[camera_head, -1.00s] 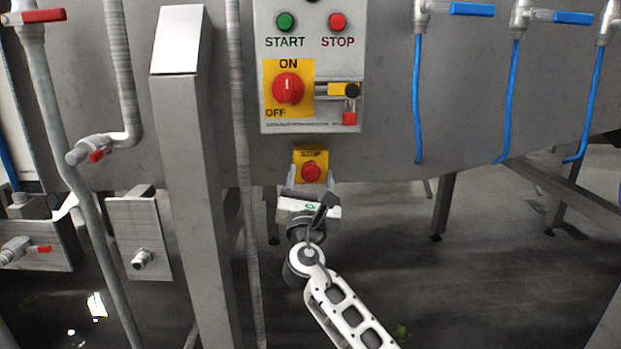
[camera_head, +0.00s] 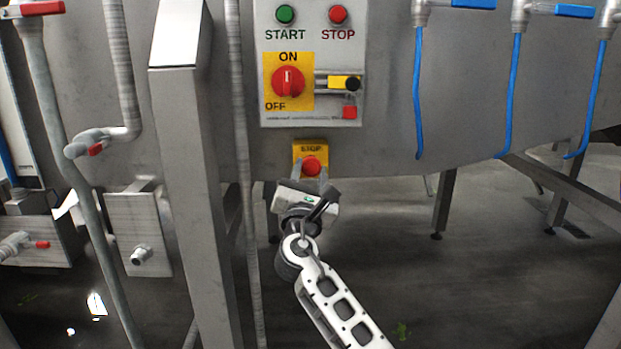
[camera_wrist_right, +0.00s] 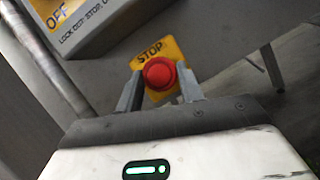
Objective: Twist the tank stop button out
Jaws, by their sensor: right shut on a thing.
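The tank stop button (camera_head: 311,165) is a red mushroom knob on a small yellow box marked STOP (camera_head: 300,150), mounted on the tank wall below the control panel. My right gripper (camera_head: 310,169) reaches it from below. In the right wrist view the red button (camera_wrist_right: 159,73) sits between the two grey fingers of the gripper (camera_wrist_right: 160,86), which are shut on its sides. The gripper is turned relative to the yellow plate (camera_wrist_right: 172,48), which looks tilted in that view. My left gripper is not in view.
The grey control panel (camera_head: 313,120) above has a green START button (camera_head: 285,14), a red STOP button (camera_head: 338,15) and a red ON/OFF switch (camera_head: 288,82). A steel post (camera_head: 190,180) and pipes stand at the left. Blue hoses (camera_head: 418,90) hang at the right.

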